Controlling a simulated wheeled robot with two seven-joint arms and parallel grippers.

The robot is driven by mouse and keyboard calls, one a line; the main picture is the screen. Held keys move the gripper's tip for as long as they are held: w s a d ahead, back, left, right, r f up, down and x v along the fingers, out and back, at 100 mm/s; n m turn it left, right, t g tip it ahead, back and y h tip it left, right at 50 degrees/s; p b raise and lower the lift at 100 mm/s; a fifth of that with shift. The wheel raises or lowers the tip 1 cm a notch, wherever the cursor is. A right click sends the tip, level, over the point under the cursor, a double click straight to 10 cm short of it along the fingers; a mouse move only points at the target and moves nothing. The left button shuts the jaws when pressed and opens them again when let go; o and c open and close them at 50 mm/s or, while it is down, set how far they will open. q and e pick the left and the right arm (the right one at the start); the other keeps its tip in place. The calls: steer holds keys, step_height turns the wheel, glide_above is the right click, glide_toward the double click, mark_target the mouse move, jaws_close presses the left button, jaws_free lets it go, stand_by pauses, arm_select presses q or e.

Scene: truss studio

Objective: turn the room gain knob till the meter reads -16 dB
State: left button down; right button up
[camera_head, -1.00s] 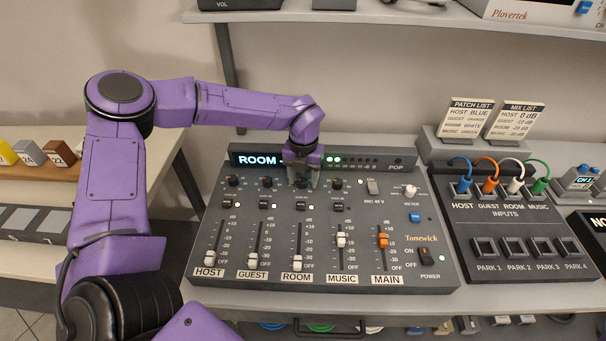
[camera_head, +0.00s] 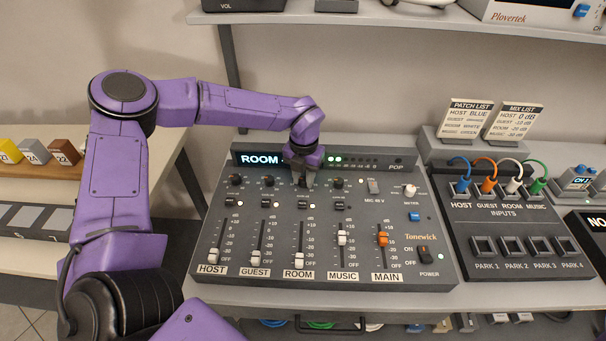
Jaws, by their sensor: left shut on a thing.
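The mixer (camera_head: 420,275) stands on the table, with its display (camera_head: 259,160) reading ROOM. The meter (camera_head: 352,162) beside the display shows a few green lights at its left end and dark lights to the right; the exact dB value is too small to read. My left gripper (camera_head: 305,180) points down at the top of the ROOM column and is shut on the room gain knob, which its fingers mostly hide. Other gain knobs (camera_head: 268,181) stand in the same row on either side. The ROOM fader (camera_head: 298,260) is low. My right gripper is not in view.
A patch box (camera_head: 505,262) with coloured cables stands right of the mixer. Two list cards (camera_head: 465,118) stand behind it. A shelf (camera_head: 380,14) runs above. Small labelled blocks (camera_head: 35,152) lie on a side table at left.

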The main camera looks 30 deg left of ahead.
mark_target(303, 179)
arm_select(q)
steer(key=m+p, duration=0.2)
steer(key=m, duration=0.3)
steer(key=shift+r, duration=0.15)
steer(key=shift+m+p, duration=0.9)
steer(key=shift+m, duration=0.9)
steer(key=c, duration=0.8)
jaws_free()
steer(key=shift+c, duration=0.2)
step_height(303, 179, up, 10)
steer(key=b, duration=0.1)
steer(key=shift+r+b, duration=0.15)
steer(key=shift+b, duration=0.25)
